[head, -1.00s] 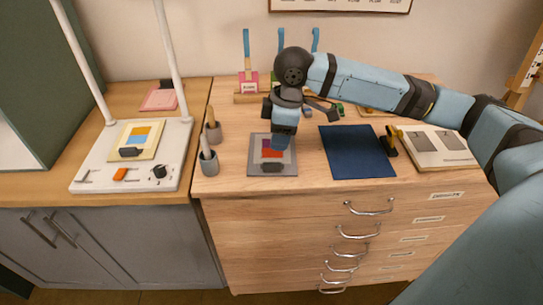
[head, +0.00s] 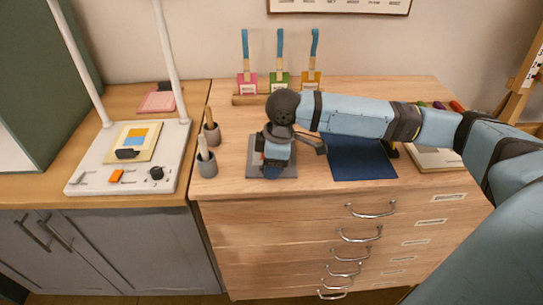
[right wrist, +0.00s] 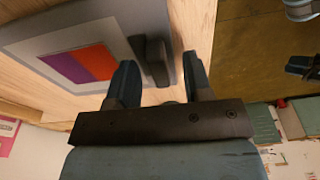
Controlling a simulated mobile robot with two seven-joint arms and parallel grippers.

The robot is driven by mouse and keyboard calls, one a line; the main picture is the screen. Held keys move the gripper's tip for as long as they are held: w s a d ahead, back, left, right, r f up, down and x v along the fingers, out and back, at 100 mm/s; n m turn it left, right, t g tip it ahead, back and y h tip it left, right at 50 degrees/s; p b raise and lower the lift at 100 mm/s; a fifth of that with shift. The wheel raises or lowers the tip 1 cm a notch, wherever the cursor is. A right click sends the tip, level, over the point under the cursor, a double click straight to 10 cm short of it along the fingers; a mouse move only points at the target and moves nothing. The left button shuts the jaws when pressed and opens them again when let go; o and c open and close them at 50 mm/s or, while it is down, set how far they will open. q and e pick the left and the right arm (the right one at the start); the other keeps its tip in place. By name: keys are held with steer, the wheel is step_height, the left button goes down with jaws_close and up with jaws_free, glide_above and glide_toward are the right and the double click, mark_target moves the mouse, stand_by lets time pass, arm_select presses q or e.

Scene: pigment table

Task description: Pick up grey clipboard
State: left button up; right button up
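The grey clipboard (head: 251,171) lies flat near the front left of the drawer cabinet top, mostly hidden in the head view by my right gripper (head: 272,174). In the right wrist view the clipboard (right wrist: 110,25) shows a white sheet with purple and red patches and a dark clip (right wrist: 157,62) at its edge. My right gripper (right wrist: 157,75) is open there, its two fingers apart on either side of the clip end. I cannot tell whether they touch it. My left gripper is not in view.
Two grey pots (head: 206,162) with tools stand left of the clipboard. A dark blue sheet (head: 360,165) lies to its right, and a pale board (head: 434,160) beyond. A white stand (head: 85,178) is on the left counter.

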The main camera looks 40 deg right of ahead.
jaws_close()
steer(key=shift+r, duration=0.1)
